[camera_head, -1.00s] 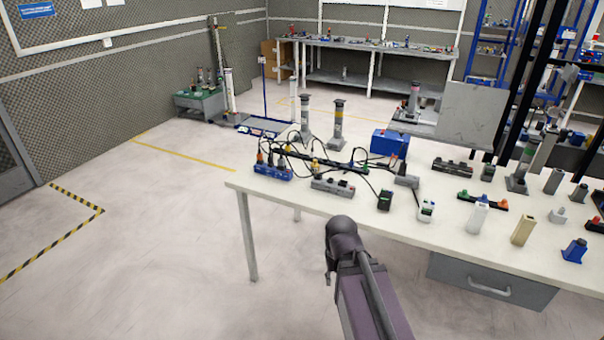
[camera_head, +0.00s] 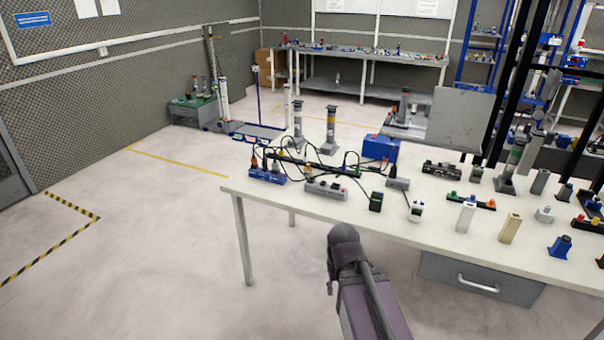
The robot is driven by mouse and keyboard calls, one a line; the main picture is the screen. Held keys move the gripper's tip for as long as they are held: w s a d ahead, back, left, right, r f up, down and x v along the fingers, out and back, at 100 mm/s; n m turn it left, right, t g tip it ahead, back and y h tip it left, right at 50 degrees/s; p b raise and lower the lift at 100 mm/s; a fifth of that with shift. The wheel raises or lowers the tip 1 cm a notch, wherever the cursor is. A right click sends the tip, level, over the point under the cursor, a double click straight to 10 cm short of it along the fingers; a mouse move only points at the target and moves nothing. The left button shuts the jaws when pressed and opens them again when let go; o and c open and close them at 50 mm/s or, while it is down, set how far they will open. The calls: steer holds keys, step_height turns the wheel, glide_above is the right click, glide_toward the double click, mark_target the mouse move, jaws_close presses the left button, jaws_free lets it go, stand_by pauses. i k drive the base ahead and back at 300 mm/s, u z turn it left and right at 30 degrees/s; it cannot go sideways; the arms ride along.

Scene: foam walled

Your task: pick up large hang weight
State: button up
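I cannot pick out the large hang weight with certainty. Several small upright pieces stand on the right part of the white table (camera_head: 400,212). They include a pale grey piece with a narrow top (camera_head: 544,214), a white block (camera_head: 466,216), a beige block (camera_head: 509,228) and a blue piece (camera_head: 559,247). They are too small to tell whether one is the weight. My arm rises from the bottom centre, in front of the table's near edge. Its dark rounded joint shows, but no gripper fingers do, so my gripper's state is hidden.
Power strips with tangled black cables (camera_head: 325,187) and a blue box (camera_head: 380,148) cover the table's left and back. A drawer (camera_head: 478,280) hangs under its near edge. Open floor (camera_head: 140,240) lies to the left. A bench (camera_head: 365,55) stands at the far wall.

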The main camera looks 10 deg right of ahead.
mark_target(308, 171)
steer(key=z, duration=0.1)
steer(key=i, duration=0.95)
steer(key=u, duration=0.05)
